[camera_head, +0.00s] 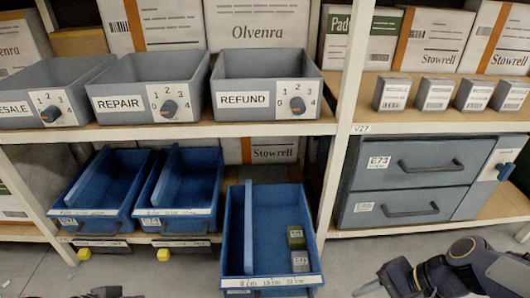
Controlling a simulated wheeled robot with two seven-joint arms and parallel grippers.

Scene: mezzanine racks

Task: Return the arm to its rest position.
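My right arm comes in at the lower right corner, low in front of the shelf. Its dark gripper (378,277) is over the floor, with its fingers apart and nothing seen between them. It is apart from the blue bin and the grey drawers. My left gripper (106,292) shows only as a dark tip at the bottom edge. The rest of it is cut off, so its fingers cannot be judged.
Grey drawers (415,165) are at right. Three grey dial bins line the upper shelf. Floor (350,258) is clear.

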